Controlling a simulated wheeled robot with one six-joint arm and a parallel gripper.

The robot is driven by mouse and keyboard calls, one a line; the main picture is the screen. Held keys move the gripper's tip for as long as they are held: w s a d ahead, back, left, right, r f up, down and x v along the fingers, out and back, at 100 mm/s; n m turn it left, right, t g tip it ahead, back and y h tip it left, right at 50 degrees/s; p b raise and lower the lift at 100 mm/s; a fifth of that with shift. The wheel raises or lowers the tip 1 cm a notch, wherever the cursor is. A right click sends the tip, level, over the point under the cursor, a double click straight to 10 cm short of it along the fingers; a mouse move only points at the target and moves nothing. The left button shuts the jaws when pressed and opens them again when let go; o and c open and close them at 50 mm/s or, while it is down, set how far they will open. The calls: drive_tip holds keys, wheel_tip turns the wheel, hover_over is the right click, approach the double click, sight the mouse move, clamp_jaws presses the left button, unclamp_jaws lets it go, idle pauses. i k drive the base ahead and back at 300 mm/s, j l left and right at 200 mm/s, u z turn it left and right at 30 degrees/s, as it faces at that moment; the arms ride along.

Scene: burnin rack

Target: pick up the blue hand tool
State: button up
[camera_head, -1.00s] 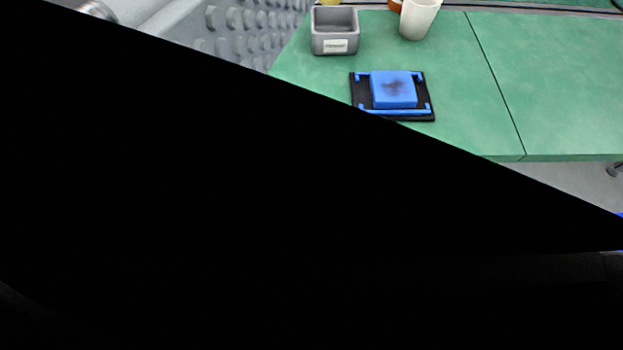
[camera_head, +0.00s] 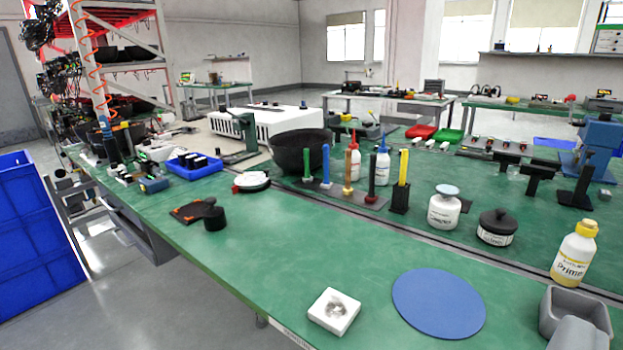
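A row of upright hand tools with coloured handles stands in a dark rack (camera_head: 345,195) on the green bench, near the middle of the view. The blue hand tool (camera_head: 326,166) is second from the left, between a green-handled tool (camera_head: 307,163) and an orange-handled one (camera_head: 348,170). Its blue upper part is clear; its lower end meets the rack. Dark red and yellow tools stand further right.
A black bowl (camera_head: 290,150) and squeeze bottles (camera_head: 382,163) stand close behind the tools. White and black jars are to the right. A blue disc (camera_head: 438,302), a white block (camera_head: 334,311) and a grey bin (camera_head: 577,312) are at the front. The bench before the rack is mostly clear.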

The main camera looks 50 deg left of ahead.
sight(326, 184)
drive_tip(key=u, duration=1.15)
